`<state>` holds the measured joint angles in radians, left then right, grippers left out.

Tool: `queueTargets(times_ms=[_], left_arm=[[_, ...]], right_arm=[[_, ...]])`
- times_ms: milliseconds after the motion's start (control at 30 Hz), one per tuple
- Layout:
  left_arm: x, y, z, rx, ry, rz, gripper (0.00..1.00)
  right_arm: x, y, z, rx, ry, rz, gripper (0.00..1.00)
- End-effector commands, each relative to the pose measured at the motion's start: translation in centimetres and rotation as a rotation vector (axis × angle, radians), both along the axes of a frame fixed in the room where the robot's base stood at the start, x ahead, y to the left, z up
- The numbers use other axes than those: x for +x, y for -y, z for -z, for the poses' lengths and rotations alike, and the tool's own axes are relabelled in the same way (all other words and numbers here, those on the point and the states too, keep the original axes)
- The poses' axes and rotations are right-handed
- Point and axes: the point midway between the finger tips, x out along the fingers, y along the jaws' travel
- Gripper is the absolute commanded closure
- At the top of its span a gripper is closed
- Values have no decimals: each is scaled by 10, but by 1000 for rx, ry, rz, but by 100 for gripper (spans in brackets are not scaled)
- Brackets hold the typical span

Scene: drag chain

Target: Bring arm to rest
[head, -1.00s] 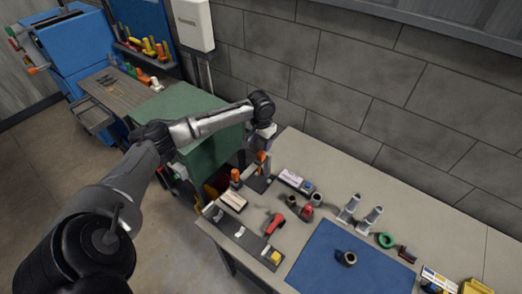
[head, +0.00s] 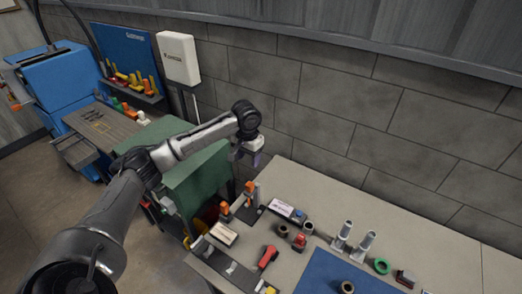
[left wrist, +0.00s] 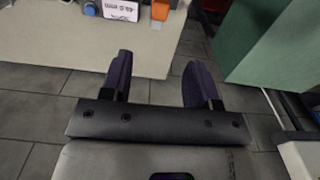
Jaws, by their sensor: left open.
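My left arm reaches across the green box to the table's back left corner in the head view. My left gripper (head: 256,160) hangs from it, pointing down near the table's left edge. In the left wrist view the dark purple fingers (left wrist: 158,68) stand well apart with nothing between them. Grey tiled floor shows beneath them, with the table edge ahead. My right gripper is not in view.
The table (head: 310,187) holds a red-handled tool (head: 268,257), two grey cylinders (head: 363,243), a green ring (head: 382,266) and a blue mat (head: 325,275). The green box (head: 195,180) is close by the arm; the wall is behind. A digital readout (left wrist: 122,10) lies on the table.

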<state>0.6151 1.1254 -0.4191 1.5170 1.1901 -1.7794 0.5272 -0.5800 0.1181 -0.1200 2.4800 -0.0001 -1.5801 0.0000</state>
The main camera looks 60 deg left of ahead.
Motion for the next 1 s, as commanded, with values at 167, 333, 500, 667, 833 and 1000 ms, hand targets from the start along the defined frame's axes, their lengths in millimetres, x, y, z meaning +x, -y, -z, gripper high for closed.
queueTargets(times_ms=[167, 333, 500, 667, 833, 1000], left_arm=[[0, 0, 0, 0, 0, 0, 45], [0, 0, 0, 0, 0, 4, 45], [3, -1, 0, 10, 18, 110, 45], [19, -13, -16, 244, 108, 302, 45], [44, 13, -62, 525, 273, 513, 45], [60, 88, -82, 703, 478, 692, 45]], right_arm=[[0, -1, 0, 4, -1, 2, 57], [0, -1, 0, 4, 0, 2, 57], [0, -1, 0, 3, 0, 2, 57], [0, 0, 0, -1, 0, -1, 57], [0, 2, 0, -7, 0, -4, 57], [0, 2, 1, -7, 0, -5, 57]])
